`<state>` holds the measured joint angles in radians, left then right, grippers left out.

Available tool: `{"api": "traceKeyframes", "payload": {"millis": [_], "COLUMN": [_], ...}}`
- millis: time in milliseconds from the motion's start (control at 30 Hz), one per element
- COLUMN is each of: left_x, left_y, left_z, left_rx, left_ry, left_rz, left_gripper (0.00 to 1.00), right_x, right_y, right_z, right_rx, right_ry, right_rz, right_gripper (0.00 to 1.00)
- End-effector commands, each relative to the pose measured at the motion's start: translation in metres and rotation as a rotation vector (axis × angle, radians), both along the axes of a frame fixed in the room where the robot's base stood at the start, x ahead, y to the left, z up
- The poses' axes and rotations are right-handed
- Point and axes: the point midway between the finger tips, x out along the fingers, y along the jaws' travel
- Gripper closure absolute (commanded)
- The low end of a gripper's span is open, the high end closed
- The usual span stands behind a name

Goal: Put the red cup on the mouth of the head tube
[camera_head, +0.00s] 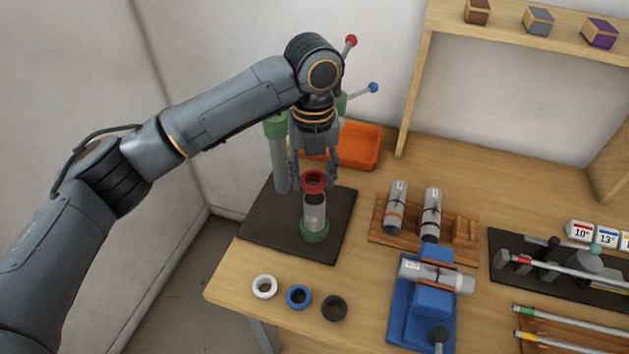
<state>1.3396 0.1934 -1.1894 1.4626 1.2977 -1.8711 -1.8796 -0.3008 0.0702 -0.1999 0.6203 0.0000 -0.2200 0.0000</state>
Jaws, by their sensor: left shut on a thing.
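The red cup (313,182) is a short ring-shaped piece. My left gripper (314,180) points down with its fingers on either side of the cup and is shut on it. The head tube (315,215) is a silver-grey tube standing upright in a green holder (314,233) on a dark base plate (259,233). The cup is in line with the tube's top end and hides its mouth. I cannot tell whether cup and tube touch. My right gripper is not in view.
A green-topped post (280,165) stands behind the tube, with an orange bin (359,146) further back. White (265,286), blue (298,297) and black (334,307) rings lie in front. A blue fixture (423,310) and a wooden rack (461,234) with grey tubes are to the right.

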Motion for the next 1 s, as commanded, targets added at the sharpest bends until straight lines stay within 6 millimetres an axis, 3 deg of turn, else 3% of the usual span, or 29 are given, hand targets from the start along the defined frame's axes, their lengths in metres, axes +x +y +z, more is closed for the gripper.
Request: {"api": "traceKeyframes", "payload": {"millis": [267, 500, 867, 900, 1000], "left_x": [0.019, 0.019, 0.019, 0.019, 0.019], "left_y": [-0.002, -0.001, -0.002, -0.002, -0.002], "left_z": [-0.022, -0.050, -0.056, -0.056, -0.056], "left_rx": [0.000, 0.000, -0.001, -0.001, -0.001], "left_ry": [0.000, -0.001, -0.001, -0.001, -0.001], "left_rz": [0.001, -0.001, -0.001, -0.001, -0.001], "left_gripper": [0.83, 0.83, 0.83, 0.50, 0.31], "right_x": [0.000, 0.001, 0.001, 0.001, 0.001], "right_y": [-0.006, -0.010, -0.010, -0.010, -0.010], "right_z": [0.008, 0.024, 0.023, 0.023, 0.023], "right_rx": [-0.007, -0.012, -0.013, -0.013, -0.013], "right_ry": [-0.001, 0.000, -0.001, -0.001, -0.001], "right_rz": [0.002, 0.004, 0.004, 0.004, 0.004], "right_gripper": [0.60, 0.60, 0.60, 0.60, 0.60]}}
